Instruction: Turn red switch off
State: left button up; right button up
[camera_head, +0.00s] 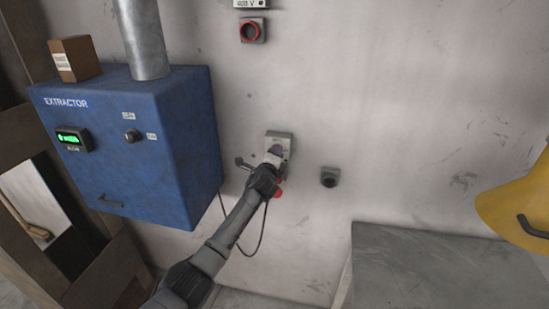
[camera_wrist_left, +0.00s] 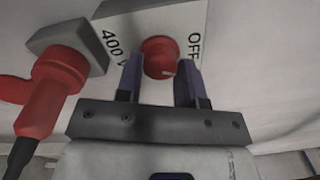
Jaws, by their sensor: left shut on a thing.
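The red switch (camera_wrist_left: 160,58) is a round red knob on a grey wall box (camera_head: 282,138), with "400 V" and "OFF" lettering beside it in the left wrist view. My left gripper (camera_head: 276,150) reaches up to the box; in the left wrist view its two dark fingers (camera_wrist_left: 158,80) stand on either side of the knob, shut on it. A pale mark shows on the knob's lower right edge. In the head view the gripper hides the knob. My right gripper is not in view.
A red plug with a black cable (camera_wrist_left: 58,82) sits left of the switch. The blue extractor box (camera_head: 130,140) stands to the left. A yellow object (camera_head: 515,205) is at far right.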

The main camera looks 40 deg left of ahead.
pick_arm(q)
jog(key=n+b, duration=0.1)
jog(key=n, duration=0.4)
jog(key=shift+n, duration=0.4)
dwell(0.4)
jog(key=o, duration=0.9)
jog(key=shift+o, duration=0.2)
jog(key=p+v, duration=0.1)
jog(key=v, duration=1.2)
jog(key=shift+s+d, duration=0.3)
